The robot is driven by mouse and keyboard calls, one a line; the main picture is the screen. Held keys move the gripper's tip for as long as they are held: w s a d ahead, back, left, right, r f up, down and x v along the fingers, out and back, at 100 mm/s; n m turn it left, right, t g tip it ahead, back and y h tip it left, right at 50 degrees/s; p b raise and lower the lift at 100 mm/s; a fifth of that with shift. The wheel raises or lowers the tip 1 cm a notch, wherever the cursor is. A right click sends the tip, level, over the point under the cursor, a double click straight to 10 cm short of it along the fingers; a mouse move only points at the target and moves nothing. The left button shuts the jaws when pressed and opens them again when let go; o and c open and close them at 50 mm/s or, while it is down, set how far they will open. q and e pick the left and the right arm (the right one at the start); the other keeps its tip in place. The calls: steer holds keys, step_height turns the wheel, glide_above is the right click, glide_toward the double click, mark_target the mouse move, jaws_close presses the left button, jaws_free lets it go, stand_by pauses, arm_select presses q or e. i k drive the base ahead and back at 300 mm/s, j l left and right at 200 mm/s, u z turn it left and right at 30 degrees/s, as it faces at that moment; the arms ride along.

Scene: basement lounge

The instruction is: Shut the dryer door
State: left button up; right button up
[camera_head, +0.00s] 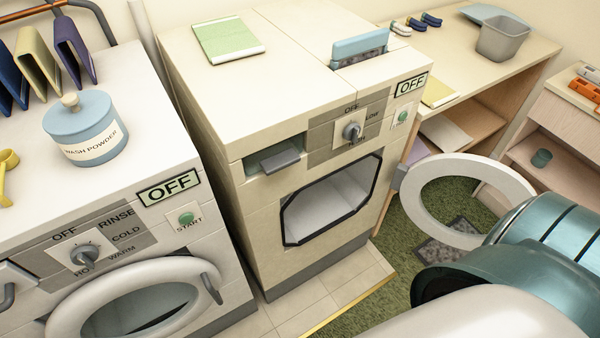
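The dryer (237,180) is the cream machine in the middle, with an OFF sign. Its dark-rimmed opening (331,203) faces the front and is uncovered, with a pale inside. The dryer door (411,194), a round white ring with a see-through middle, stands swung wide open to the right of the machine. Its lower right part is near or behind my teal and white arm at the bottom right. No fingertips of either gripper show, so their hold cannot be seen.
The washer (190,243) at the left has its round door (72,311) at the bottom edge and a wash powder jar (87,130) on top. A wooden shelf table (465,72) with a grey bin (503,40) stands at right. Tiles and green carpet (382,314) lie in front.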

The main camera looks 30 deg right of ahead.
mark_target(410, 182)
steer(key=i+z, duration=0.25)
steer(key=z, duration=0.25)
steer(key=i+z, duration=0.2)
steer(key=z, duration=0.3)
